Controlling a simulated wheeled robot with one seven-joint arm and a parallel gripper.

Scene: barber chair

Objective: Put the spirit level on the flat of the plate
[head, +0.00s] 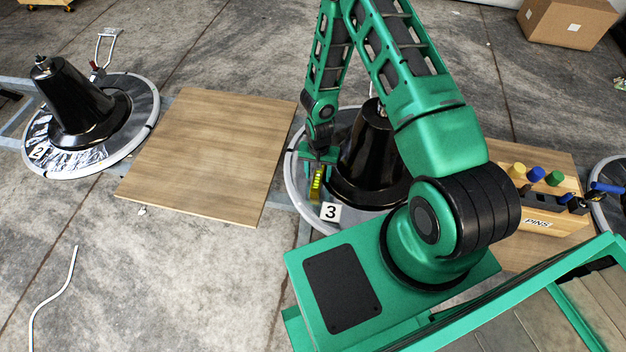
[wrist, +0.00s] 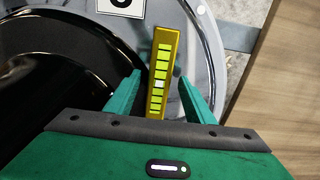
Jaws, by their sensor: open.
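The yellow spirit level (head: 316,186) is at the left side of the round grey plate (head: 293,185) marked 3, between the black cone and the pale rim. In the wrist view the level (wrist: 161,62) lies lengthwise over the grey flat of the plate (wrist: 188,50). In the wrist view my gripper (wrist: 160,76) is open, with one green finger on each side of the level and a gap beside each. The level appears to rest on the plate, but its underside is hidden.
The black cone (head: 362,165) stands close beside my gripper. A wooden board (head: 215,150) lies to the left, and another plate (head: 140,140) marked 2 with its own cone is beyond it. A pins block (head: 540,222) is at the right.

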